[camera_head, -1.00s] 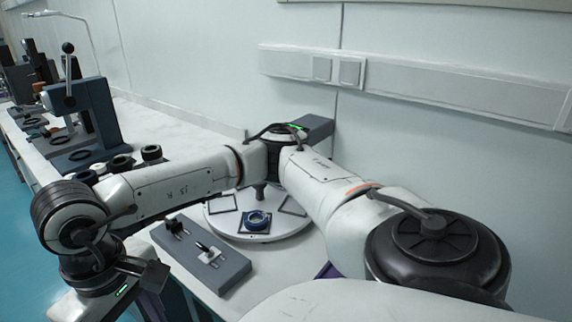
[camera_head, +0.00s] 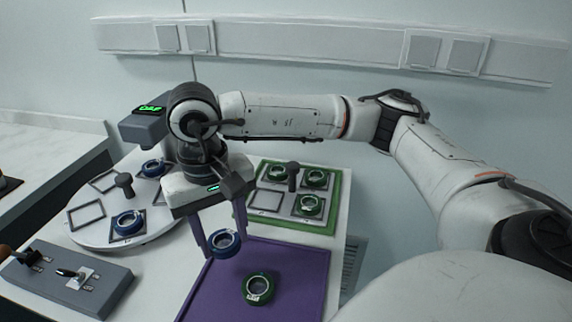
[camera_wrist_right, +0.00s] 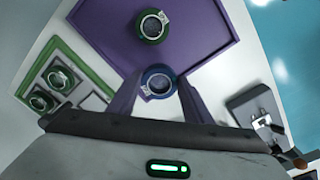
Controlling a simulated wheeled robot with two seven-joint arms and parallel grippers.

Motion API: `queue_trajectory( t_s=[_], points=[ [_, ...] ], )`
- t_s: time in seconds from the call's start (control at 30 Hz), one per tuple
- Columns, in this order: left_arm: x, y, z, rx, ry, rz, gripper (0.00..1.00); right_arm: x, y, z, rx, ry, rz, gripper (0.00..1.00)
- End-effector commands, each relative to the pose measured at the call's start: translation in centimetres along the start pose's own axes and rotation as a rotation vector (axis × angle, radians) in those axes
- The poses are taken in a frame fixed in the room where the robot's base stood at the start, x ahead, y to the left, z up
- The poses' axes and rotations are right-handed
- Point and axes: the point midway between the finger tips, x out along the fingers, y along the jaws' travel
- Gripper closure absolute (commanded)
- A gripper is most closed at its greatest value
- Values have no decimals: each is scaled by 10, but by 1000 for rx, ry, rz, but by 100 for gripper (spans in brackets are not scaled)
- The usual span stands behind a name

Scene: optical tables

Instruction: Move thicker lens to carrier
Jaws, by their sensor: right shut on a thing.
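My right gripper (camera_head: 222,236) is shut on a blue-ringed lens (camera_head: 223,244), held by its ring near the left part of the purple tray (camera_head: 290,270). In the right wrist view, the same lens (camera_wrist_right: 158,82) sits between the two fingers, over the purple tray's edge. A green-ringed lens (camera_head: 258,289) lies in the purple tray, apart from the held lens. I cannot tell from the pictures which lens is thicker, or which holder is the carrier. My left gripper is not in view.
A white round plate (camera_head: 100,232) at left has square frames and blue-ringed lenses. A green-edged tray (camera_head: 338,205) behind the purple one holds several green-ringed lenses and an empty frame. A grey box (camera_head: 100,285) with switches stands front left. The purple tray has free room.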

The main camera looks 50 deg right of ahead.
Motion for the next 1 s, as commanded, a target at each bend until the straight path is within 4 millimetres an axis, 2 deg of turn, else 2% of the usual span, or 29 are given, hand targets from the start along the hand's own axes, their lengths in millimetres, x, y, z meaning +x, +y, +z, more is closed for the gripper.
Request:
queue_trajectory(
  t_s=[0.03, 0.2, 0.3, 0.43, 0.53, 0.6, 0.8, 1.0],
  points=[
    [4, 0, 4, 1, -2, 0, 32, -3, 11, -21, 137, 4, -2, 81],
    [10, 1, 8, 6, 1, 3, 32, -22, 63, -82, 669, 18, 4, 81],
    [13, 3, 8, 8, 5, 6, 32, -33, 97, -106, 965, 26, 18, 81],
    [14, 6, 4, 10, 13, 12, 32, -42, 129, -122, 1231, 35, 35, 81],
    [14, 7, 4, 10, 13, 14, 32, -41, 141, -127, 1331, 39, 44, 81],
    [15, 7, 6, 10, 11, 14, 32, -31, 144, -127, 1356, 38, 50, 81],
    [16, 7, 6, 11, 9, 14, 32, 4, 142, -126, 1355, 41, 50, 81],
    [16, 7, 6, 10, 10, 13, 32, 20, 141, -126, 1353, 41, 47, 81]
  ],
)
